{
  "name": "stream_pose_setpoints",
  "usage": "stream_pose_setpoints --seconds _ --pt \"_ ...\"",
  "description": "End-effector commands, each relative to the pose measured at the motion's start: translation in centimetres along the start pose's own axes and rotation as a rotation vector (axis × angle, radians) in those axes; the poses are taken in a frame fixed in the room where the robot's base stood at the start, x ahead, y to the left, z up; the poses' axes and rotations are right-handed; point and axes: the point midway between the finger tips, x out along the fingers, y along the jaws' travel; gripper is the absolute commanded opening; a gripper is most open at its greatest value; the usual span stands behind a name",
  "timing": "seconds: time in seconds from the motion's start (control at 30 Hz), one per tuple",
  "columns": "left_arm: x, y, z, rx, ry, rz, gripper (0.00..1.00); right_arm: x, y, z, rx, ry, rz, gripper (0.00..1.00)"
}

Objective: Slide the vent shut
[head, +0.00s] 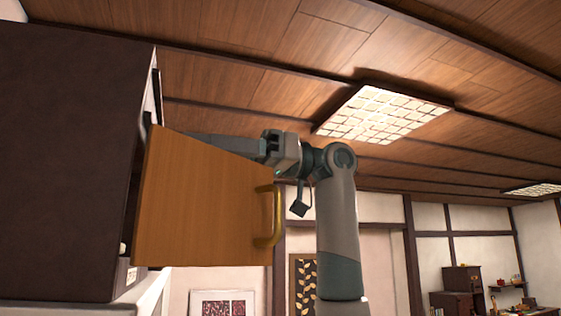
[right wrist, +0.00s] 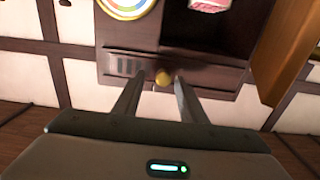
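The slots are uncovered beside the knob. My right gripper (right wrist: 162,82) is open, with one fingertip on each side of the knob; I cannot tell whether either touches it. In the head view, the cabinet (head: 65,150) stands at the left, and its open door hides the vent, the knob and my right fingertips. My left gripper is in neither view.
The cabinet's orange wooden door (head: 200,205), with a brass handle (head: 275,215), stands open close to my right arm. In the right wrist view the door (right wrist: 290,55) is to the right of the knob. A round plate with a coloured rim (right wrist: 127,5) shows above the vent.

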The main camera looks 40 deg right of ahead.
Motion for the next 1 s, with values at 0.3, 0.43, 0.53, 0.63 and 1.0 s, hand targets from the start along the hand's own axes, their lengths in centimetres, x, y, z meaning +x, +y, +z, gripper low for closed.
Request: stream_pose_setpoints --seconds 0.3,0.43,0.53,0.63,1.0 --pt "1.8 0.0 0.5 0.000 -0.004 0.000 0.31 -4.8 0.1 0.3 0.001 0.003 0.002 0.38" --pt "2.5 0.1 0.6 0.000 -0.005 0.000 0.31 -7.4 0.1 0.2 0.002 0.004 0.002 0.38" --pt "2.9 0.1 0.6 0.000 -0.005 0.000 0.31 -9.5 0.2 0.2 0.003 0.004 0.003 0.38" --pt "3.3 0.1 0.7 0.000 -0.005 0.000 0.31 -11.5 0.2 0.2 0.003 0.004 0.002 0.38" --pt "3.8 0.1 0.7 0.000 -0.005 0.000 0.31 -16.2 0.3 0.1 0.003 0.002 0.001 0.38"
